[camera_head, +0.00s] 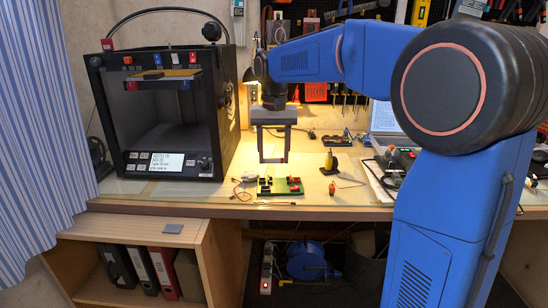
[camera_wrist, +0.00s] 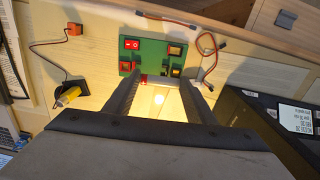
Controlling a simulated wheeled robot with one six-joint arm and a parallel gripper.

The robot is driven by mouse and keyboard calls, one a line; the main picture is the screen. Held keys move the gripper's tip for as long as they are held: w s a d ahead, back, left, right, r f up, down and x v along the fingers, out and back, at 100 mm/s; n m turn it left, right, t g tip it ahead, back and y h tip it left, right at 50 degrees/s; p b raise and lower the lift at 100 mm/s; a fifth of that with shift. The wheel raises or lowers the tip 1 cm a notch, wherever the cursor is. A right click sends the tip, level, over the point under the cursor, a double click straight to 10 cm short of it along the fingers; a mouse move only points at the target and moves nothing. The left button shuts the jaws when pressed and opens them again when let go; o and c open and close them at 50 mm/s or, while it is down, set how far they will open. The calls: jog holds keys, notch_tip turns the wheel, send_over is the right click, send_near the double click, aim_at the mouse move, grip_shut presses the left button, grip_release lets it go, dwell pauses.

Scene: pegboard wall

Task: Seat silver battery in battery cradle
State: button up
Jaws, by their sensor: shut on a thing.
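My gripper (camera_wrist: 158,84) points down over the workbench, with its two dark fingers closed on a small silver battery (camera_wrist: 160,79) that has a red end. The battery lies crosswise between the fingertips. In the head view my gripper (camera_head: 273,160) hangs above and behind a green board (camera_head: 281,193), with a gap between them. In the wrist view the green board (camera_wrist: 152,48) is just beyond the fingertips. It carries a red rocker switch (camera_wrist: 131,43) and several dark square parts. I cannot tell which part is the battery cradle.
A black 3D printer (camera_head: 165,100) stands left on the bench. A yellow-handled tool (camera_head: 329,162) in a black stand and a small orange piece (camera_head: 332,188) are right of the board. Thin wires lie beside the board. The bench's front edge is close to it.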

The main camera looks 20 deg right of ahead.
jog(key=shift+w+d, duration=0.15)
jog(key=shift+d, duration=0.75)
jog(key=shift+d+f, duration=0.1)
jog(key=shift+d, duration=0.05)
send_over(279, 183)
jog(key=shift+w+d+f, duration=0.1)
jog(key=shift+d+f, duration=0.05)
jog(key=shift+f, duration=2.4)
jog(key=shift+f, duration=0.25)
jog(key=o, duration=1.1)
jog(key=shift+r, duration=2.5)
